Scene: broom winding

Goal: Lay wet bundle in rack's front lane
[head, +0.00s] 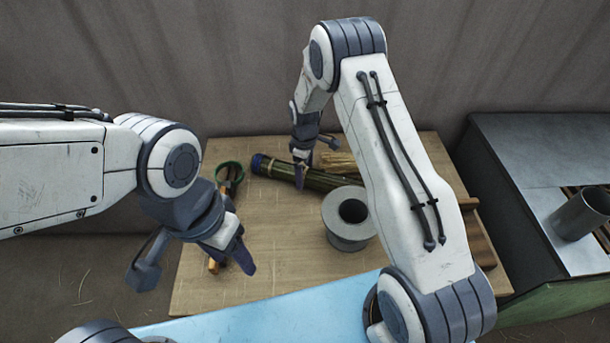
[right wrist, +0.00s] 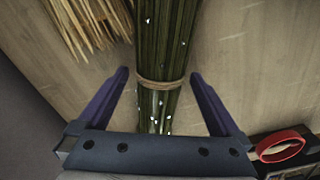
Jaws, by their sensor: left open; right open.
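The wet bundle (head: 277,168) is a dark green sheaf with a blue end, lying across the back of the wooden table. In the right wrist view the bundle (right wrist: 162,50) carries bright drops and a tan tie band. My right gripper (head: 303,158) is over it. In the right wrist view the open fingers (right wrist: 160,95) stand on either side of the bundle, with gaps to it. My left gripper (head: 195,268) is open and empty above the table's left front. I cannot make out the rack for sure; brown wooden bars (head: 478,238) show at the table's right edge, partly behind my right arm.
A dry straw bundle (head: 336,162) lies beside the wet one. A grey spool (head: 348,222) stands mid-table. A green ring (head: 229,170) is at the left; a red ring (right wrist: 281,146) shows in the wrist view. A metal cylinder (head: 580,214) stands on the right bench.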

